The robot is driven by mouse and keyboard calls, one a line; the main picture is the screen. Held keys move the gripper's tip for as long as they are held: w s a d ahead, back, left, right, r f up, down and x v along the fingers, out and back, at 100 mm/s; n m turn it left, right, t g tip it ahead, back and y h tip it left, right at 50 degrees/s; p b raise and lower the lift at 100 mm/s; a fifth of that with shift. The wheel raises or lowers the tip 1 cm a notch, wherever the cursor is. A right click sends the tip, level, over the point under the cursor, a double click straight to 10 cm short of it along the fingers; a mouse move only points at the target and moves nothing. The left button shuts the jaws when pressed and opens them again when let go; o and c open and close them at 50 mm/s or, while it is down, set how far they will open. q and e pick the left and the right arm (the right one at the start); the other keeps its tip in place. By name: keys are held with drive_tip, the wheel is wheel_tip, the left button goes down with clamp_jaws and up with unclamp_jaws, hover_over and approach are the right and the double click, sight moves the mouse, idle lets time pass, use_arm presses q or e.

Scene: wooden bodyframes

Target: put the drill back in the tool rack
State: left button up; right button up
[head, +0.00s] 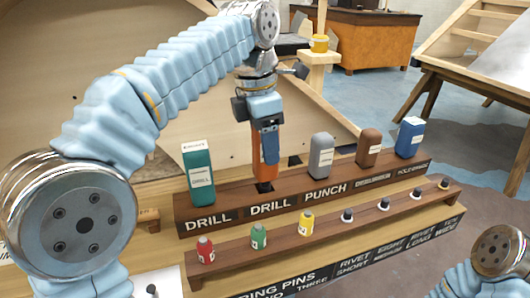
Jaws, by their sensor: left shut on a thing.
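The tool rack (228,212) is a dark wooden rail with labelled places, in the middle of the head view. An orange drill (269,172) hangs upright below my left gripper (267,128), which is shut on its upper part. The drill's lower end is at the dark slot above the second DRILL label; I cannot tell whether it is seated in it. A teal drill block (198,172) stands at the first DRILL label, left of the gripper. My right arm shows at the bottom right, but its gripper is out of view.
A grey tool (321,156), a brown tool (368,148) and a blue tool (410,138) stand to the right on the rail. A lower rail holds a red bottle (205,250), a green one (259,237), a yellow one (306,223) and several small pins. Wooden frame panels rise behind.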

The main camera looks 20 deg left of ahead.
use_arm(q)
drive_tip(key=shift+s+f, duration=0.15)
drive_tip(key=shift+f, duration=0.75)
drive_tip(key=shift+f+b, duration=0.35)
drive_tip(key=o, duration=1.3)
drive_tip(key=r+p, duration=0.1)
drive_tip(key=r, duration=0.2)
drive_tip(key=r+p, duration=0.2)
drive_tip(key=r, duration=0.2)
drive_tip(key=a+r+p, duration=0.1)
drive_tip(key=r, duration=0.3)
drive_tip(key=shift+s+a+r, duration=0.1)
drive_tip(key=shift+s+r, duration=0.15)
drive_tip(key=shift+s, duration=0.05)
drive_tip(key=shift+s+r+p, duration=0.1)
drive_tip(key=shift+r+p, duration=0.25)
drive_tip(key=shift+r, duration=0.2)
